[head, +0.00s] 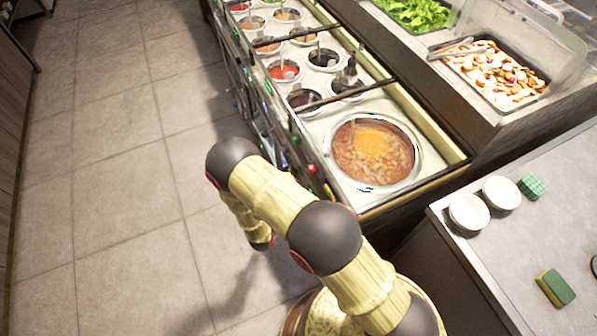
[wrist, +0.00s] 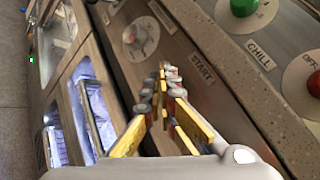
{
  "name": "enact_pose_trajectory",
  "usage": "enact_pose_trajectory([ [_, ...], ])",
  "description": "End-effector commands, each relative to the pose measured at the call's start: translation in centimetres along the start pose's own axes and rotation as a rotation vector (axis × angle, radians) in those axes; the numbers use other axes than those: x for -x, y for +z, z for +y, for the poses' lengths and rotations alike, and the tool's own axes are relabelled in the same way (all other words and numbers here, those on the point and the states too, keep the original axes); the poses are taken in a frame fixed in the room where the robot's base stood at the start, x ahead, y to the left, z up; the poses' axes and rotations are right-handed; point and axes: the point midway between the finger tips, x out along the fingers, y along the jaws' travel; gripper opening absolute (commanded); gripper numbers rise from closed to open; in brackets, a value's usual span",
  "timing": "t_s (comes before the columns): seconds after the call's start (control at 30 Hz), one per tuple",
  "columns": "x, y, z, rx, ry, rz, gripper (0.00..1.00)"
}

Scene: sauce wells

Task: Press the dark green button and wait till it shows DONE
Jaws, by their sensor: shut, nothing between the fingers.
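In the wrist view my gripper (wrist: 163,78) is shut and empty, its fingertips close in front of the control panel beside the START label (wrist: 202,68). A green button (wrist: 243,6) on a pale round plate is at the top edge of the wrist view, apart from the fingers. In the head view a dark green button (head: 295,140) shows on the counter's front panel. I cannot tell whether these are the same button. No DONE text is readable. My gripper is not visible in the head view.
A red button (wrist: 314,84) marked OFF is at the right of the wrist view, near the CHILL label (wrist: 260,54). A pale round dial (wrist: 140,38) is beyond the fingertips. A large soup pot (head: 376,152) and several sauce wells fill the counter. The floor at left is clear.

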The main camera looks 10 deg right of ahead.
Motion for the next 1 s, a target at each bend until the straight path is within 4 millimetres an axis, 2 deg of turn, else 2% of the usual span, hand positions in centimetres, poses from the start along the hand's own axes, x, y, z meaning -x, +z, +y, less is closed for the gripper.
enact_pose_trajectory([
  [0.63, -0.2, -0.2, -0.1, 0.000, 0.000, 0.001, 0.00],
  [1.0, 0.9, 0.6, 0.7, -0.001, 0.001, 0.000, 0.00],
])
